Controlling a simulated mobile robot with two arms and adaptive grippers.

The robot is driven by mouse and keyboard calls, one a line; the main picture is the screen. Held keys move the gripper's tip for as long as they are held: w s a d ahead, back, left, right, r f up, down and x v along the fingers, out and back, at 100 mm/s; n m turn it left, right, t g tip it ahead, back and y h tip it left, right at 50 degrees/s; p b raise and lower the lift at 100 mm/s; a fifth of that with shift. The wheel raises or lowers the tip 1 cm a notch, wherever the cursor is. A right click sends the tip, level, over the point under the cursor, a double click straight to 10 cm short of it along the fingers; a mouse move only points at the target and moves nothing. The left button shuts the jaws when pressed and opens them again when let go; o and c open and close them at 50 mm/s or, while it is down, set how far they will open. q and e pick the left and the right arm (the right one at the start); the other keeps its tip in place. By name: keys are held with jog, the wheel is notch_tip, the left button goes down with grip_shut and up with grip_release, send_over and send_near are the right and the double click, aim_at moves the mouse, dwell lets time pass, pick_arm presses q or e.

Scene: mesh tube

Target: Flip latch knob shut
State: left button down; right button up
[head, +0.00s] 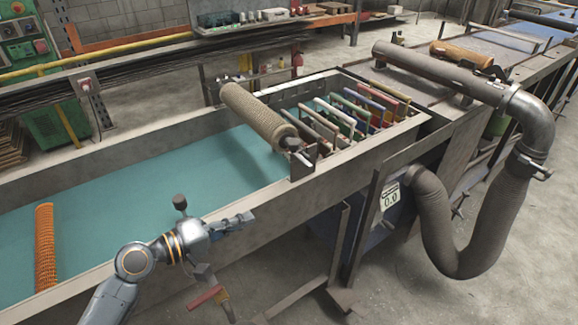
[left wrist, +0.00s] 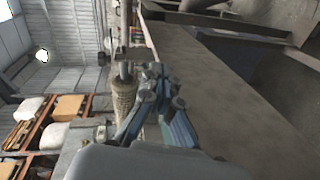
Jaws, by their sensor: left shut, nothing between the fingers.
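A tan mesh tube (head: 258,115) lies across the teal-floored trough. A dark latch bracket with a small knob (head: 293,144) sits at its near end, by the trough's near wall. My left gripper (head: 246,218) is shut and empty, in front of the near wall, apart from the latch and to its lower left. In the left wrist view, the shut fingers (left wrist: 160,84) point toward the mesh tube (left wrist: 124,98) and the metal latch end (left wrist: 133,58), overlapping them in the picture. The knob's exact position is hard to tell. My right gripper is not in view.
Several coloured frames stand in a rack (head: 350,107) right of the tube. An orange mesh roll (head: 45,245) lies at the left of the trough. A large grey pipe and hose (head: 440,215) stand at right. The trough's near wall (head: 240,205) lies between gripper and latch.

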pick_arm(q)
notch_tip(320, 180, up, 7)
jog(key=w+a+n+t+h, duration=0.1)
jog(key=w+h, duration=0.1)
jog(key=shift+n, duration=0.4)
jog(key=shift+d+r, duration=0.1)
jog(key=p+x, duration=0.4)
jog(key=x, duration=1)
